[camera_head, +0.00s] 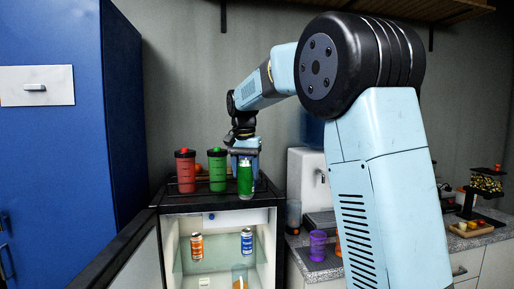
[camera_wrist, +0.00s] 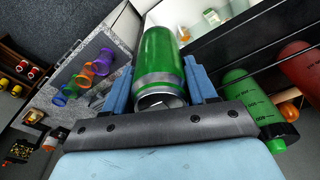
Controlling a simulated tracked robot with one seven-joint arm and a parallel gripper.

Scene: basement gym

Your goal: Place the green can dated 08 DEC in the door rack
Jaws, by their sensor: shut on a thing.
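A green can (camera_head: 245,181) with a silver rim is held upright in my gripper (camera_head: 244,153), above the front of the small fridge's top. In the wrist view the green can (camera_wrist: 161,52) sits between the two blue fingers of my gripper (camera_wrist: 160,84), which are shut on it. No date can be read on it. The fridge (camera_head: 218,214) stands open, and its door (camera_head: 137,266) is swung out to the left. The door rack cannot be made out; the door's inner side is seen at a steep angle.
A red shaker (camera_head: 185,172) and a green shaker (camera_head: 217,171) stand on the fridge top, left of the can. Inside are an orange can (camera_head: 197,247) and a blue can (camera_head: 247,241). A purple cup (camera_head: 317,245) stands on the counter at right. A blue cabinet (camera_head: 60,150) stands left.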

